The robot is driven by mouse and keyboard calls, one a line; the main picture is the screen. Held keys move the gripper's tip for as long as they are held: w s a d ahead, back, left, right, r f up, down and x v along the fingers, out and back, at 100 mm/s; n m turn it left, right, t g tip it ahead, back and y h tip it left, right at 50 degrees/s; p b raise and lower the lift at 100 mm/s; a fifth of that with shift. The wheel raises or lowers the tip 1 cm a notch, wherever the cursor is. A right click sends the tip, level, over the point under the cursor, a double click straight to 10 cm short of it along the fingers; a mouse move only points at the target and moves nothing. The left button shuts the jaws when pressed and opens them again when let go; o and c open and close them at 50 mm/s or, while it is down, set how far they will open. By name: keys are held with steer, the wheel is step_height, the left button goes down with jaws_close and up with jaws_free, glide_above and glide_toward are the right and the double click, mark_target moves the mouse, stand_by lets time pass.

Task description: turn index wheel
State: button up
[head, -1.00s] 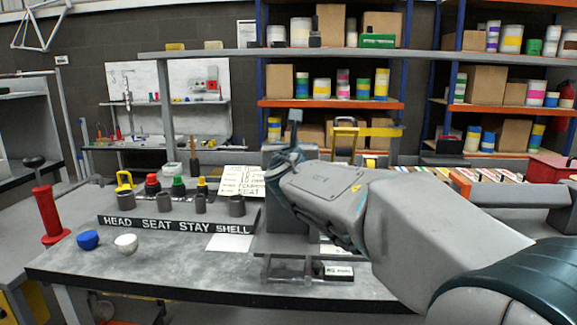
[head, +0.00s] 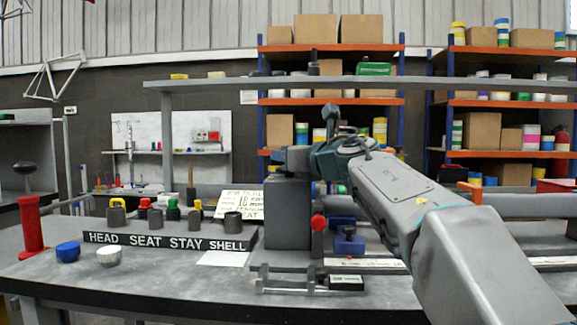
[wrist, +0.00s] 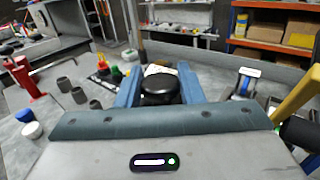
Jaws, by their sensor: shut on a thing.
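A black round wheel or knob (wrist: 160,84) shows in the wrist view between the two blue fingers of my gripper (wrist: 161,76). The fingers sit at its left and right sides and are shut on it. Its lower part is hidden by the gripper body. In the head view my gripper (head: 292,160) is over the top of a grey upright block (head: 287,215) on the bench. The wheel cannot be made out there, and I cannot read how far it is turned.
A rack labelled HEAD SEAT STAY SHELL (head: 165,241) with several grey cups stands left of the block. A red-knobbed lever (head: 318,223) and a blue fixture (head: 348,240) are close right of the block.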

steer(key=shift+n+g+y, duration=0.7)
steer(key=shift+y, duration=0.1)
steer(key=o, duration=0.9)
steer(key=shift+s+d, duration=0.1)
steer(key=p+v, duration=0.1)
steer(key=v, duration=1.2)
steer(key=shift+s+d, duration=0.2)
steer(key=shift+p, duration=0.3)
